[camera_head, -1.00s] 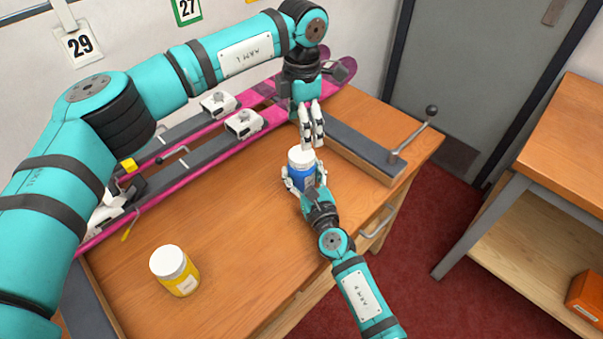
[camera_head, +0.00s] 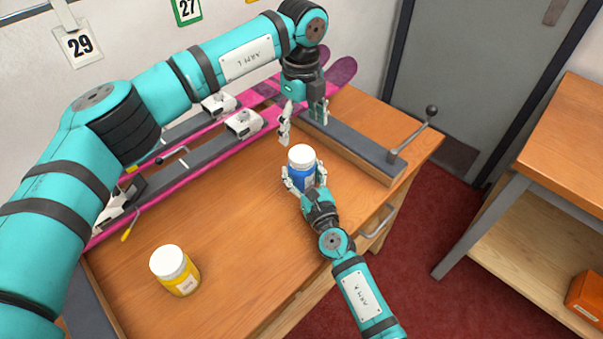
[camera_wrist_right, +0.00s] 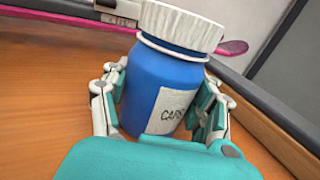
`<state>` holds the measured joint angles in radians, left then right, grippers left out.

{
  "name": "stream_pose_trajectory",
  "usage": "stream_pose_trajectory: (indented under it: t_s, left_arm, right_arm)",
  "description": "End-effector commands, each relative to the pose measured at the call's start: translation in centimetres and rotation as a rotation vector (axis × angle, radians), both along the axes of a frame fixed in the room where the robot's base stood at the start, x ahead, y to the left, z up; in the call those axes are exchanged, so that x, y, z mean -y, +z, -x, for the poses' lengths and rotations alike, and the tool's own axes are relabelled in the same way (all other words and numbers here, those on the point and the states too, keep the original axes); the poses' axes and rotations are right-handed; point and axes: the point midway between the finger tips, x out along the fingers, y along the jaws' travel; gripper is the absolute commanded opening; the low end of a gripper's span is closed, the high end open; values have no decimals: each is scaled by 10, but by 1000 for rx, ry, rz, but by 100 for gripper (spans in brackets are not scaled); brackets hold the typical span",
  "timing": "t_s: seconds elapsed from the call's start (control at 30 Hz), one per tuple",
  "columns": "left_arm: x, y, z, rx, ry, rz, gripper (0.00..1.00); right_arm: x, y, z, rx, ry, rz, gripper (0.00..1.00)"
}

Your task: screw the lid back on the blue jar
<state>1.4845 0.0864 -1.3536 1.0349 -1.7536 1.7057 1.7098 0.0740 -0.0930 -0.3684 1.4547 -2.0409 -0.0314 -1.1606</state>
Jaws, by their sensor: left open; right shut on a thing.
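The blue jar (camera_head: 301,179) stands on the bench with the white lid (camera_head: 301,154) on its mouth. In the right wrist view the blue jar (camera_wrist_right: 165,88) shows part of a pale label, and the ribbed lid (camera_wrist_right: 182,24) sits on top above a thin pale ring at the neck. How tight the lid is cannot be told. My right gripper (camera_head: 304,184) is shut on the jar's body; its fingers (camera_wrist_right: 160,108) press both sides. My left gripper (camera_head: 302,123) is open and empty, above and slightly behind the lid, fingers spread apart and clear of it.
A yellow jar with a white lid (camera_head: 175,270) stands at the front left of the bench (camera_head: 235,225). Pink skis (camera_head: 205,135) lie in clamps behind. A grey-topped rail (camera_head: 355,141) with a crank handle (camera_head: 414,133) is at the right. The bench between the jars is clear.

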Motion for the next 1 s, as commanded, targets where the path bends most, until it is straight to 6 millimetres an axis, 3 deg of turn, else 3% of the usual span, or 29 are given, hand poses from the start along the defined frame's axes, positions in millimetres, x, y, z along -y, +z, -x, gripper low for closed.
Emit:
stream_pose_trajectory:
  t_s: [0.37, 0.8, 1.0]
  left_arm:
    - [0, -3, 0, -1, 4, 0, 80]
    - [0, -63, 0, -3, 3, 0, 80]
    - [0, -78, 0, -1, 3, 0, 80]
  right_arm:
    - [0, 0, 0, 0, 0, 1, 0]
    - [0, 0, 0, 0, 0, 1, 0]
    - [0, 0, 0, 0, 0, 1, 0]
